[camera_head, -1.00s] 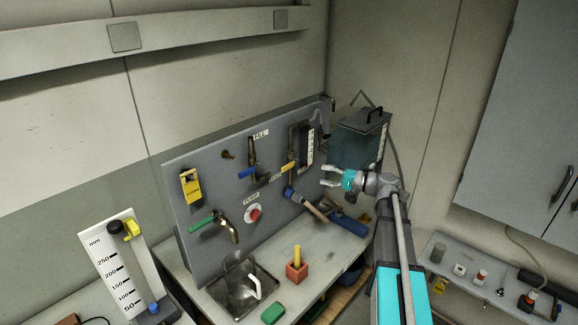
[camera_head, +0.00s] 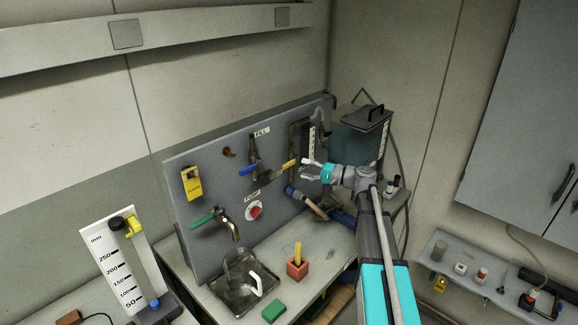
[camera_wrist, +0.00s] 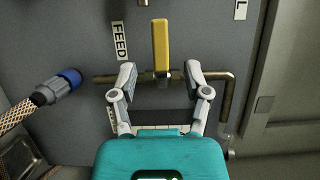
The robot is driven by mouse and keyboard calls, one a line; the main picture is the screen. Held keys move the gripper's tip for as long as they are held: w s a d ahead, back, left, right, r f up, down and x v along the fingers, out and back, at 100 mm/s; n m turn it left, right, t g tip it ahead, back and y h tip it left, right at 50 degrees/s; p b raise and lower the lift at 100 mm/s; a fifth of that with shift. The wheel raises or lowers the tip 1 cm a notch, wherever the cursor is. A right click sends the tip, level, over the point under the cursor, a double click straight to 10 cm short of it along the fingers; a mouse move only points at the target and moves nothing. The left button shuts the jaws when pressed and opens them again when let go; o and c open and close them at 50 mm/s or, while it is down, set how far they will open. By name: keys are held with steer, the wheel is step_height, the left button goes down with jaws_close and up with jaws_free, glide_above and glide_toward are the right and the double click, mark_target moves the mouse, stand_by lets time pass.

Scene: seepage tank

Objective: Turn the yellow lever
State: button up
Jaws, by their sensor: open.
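The yellow lever (camera_head: 289,163) sits on a brass pipe fitted to the grey panel (camera_head: 215,177). In the wrist view the yellow lever (camera_wrist: 161,46) points up the picture from the brass pipe (camera_wrist: 105,77), next to a FEED label. My gripper (camera_head: 307,168) is just to the right of the lever in the head view. In the wrist view my gripper (camera_wrist: 160,73) is open, with one fingertip on each side of the lever's lower end. No clear contact with the lever shows.
A blue lever (camera_head: 248,171) and a green tap handle (camera_head: 202,219) are on the same panel. A blue-ended hose (camera_wrist: 70,80) lies left of my gripper. A tank (camera_head: 358,142) stands behind my gripper. The bench holds a metal sink (camera_head: 225,296) and a red block (camera_head: 297,269).

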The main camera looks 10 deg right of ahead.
mark_target(289, 165)
steer(key=shift+x, duration=3.3)
jaws_close()
